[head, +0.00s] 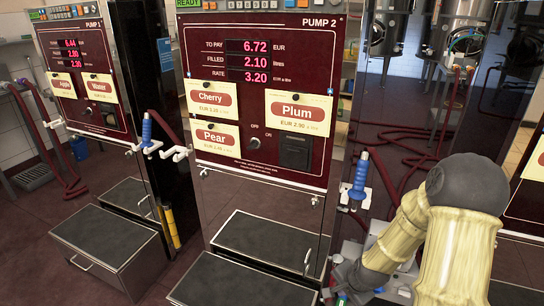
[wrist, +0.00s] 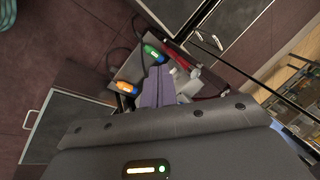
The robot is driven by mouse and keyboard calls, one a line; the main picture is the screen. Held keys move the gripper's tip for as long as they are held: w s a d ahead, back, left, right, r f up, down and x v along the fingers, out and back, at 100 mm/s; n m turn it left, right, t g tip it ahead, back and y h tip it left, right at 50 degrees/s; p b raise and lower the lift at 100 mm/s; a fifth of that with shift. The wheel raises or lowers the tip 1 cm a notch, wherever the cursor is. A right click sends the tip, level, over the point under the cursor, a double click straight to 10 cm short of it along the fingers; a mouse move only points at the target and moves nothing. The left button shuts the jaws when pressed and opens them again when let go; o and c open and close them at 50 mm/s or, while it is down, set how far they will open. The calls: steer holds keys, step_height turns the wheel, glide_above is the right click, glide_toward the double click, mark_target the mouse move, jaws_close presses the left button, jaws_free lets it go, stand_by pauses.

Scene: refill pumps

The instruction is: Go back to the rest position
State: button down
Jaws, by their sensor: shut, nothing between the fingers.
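My gripper (wrist: 157,88) is shut and empty; its two fingers lie together in the wrist view. Below them in the picture, the dark gripper body fills the frame. My arm reaches down at the right of the head view, in front of Pump 2's right side. The gripper's fingertips are not clearly visible there. In the wrist view, a thing with an orange part (wrist: 127,88) and one with a green part (wrist: 152,52) lie beyond the fingers, near a red hose or handle (wrist: 174,56). I cannot tell whether the fingers touch any of these.
Pump 2 (head: 262,170) stands ahead, its display reading 6.72, 2.10 and 3.20. A blue-handled nozzle (head: 358,178) hangs on its right, another (head: 147,130) on its left. Pump 1 (head: 84,90) is at left. Dark-topped steps (head: 106,237) stand below the pumps.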

steer(key=s+a+r+n+g+h, duration=0.1)
steer(key=s+a+r+n, duration=0.1)
steer(key=s+r+n, duration=0.45)
steer(key=s+a+r+n+g, duration=0.1)
steer(key=s+a+r+n, duration=0.2)
steer(key=s+r+n, duration=0.4)
step_height(320, 180, up, 29)
steer(key=m+p, duration=0.2)
steer(key=p, duration=2.6)
steer(key=shift+w+d, duration=0.2)
steer(key=shift+w, duration=0.2)
